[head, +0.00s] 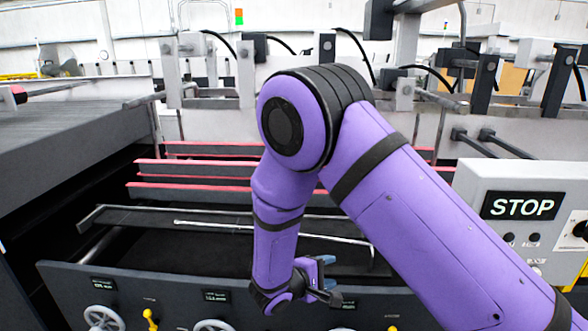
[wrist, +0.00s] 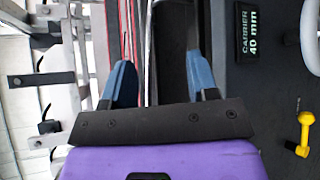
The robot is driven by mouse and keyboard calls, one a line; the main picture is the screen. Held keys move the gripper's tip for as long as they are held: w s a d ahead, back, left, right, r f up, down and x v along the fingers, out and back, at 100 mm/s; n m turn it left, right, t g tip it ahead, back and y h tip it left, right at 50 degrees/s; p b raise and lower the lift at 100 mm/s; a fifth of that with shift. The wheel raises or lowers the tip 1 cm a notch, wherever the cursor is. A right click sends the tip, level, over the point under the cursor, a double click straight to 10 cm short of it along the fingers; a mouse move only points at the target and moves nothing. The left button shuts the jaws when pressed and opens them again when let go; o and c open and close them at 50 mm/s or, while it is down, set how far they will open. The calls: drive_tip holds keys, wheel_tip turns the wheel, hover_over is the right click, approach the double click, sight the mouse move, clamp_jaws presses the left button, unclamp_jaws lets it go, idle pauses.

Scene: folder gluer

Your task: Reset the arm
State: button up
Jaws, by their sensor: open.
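My purple arm reaches in from the lower right in the head view and bends down at its elbow. My gripper (head: 328,278) hangs in front of the machine's dark front panel, near its top edge. In the wrist view, the two blue fingers of my gripper (wrist: 162,82) stand wide apart with nothing between them. The folder gluer (head: 190,285) fills the space ahead and below. My arm hides part of the machine's middle.
A control box with a STOP sign (head: 522,206) stands at the right. Handwheels (head: 103,317) and a yellow lever (head: 150,319) line the front panel; a yellow lever also shows in the wrist view (wrist: 304,134). Red-edged rails (head: 190,167) and upright brackets lie behind.

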drive_tip(key=s+d+r+m+g+y, duration=0.2)
drive_tip(key=s+d+r+m+g, duration=0.2)
drive_tip(key=d+r, duration=0.55)
drive_tip(key=s+d+r+m+g+y, duration=0.1)
drive_tip(key=s+d+r+m+g, duration=0.3)
drive_tip(key=d+r, duration=0.55)
drive_tip(key=s+d+r+m+t+y, duration=0.1)
drive_tip(key=s+r+m+t+y, duration=0.1)
drive_tip(key=s+r+y, duration=0.2)
drive_tip(key=s+d+r+m+t+y, duration=0.2)
drive_tip(key=s+r+y, duration=0.2)
drive_tip(key=s+r, duration=0.7)
drive_tip(key=s, duration=0.4)
drive_tip(key=shift+r+y, duration=0.25)
drive_tip(key=shift+y, duration=0.05)
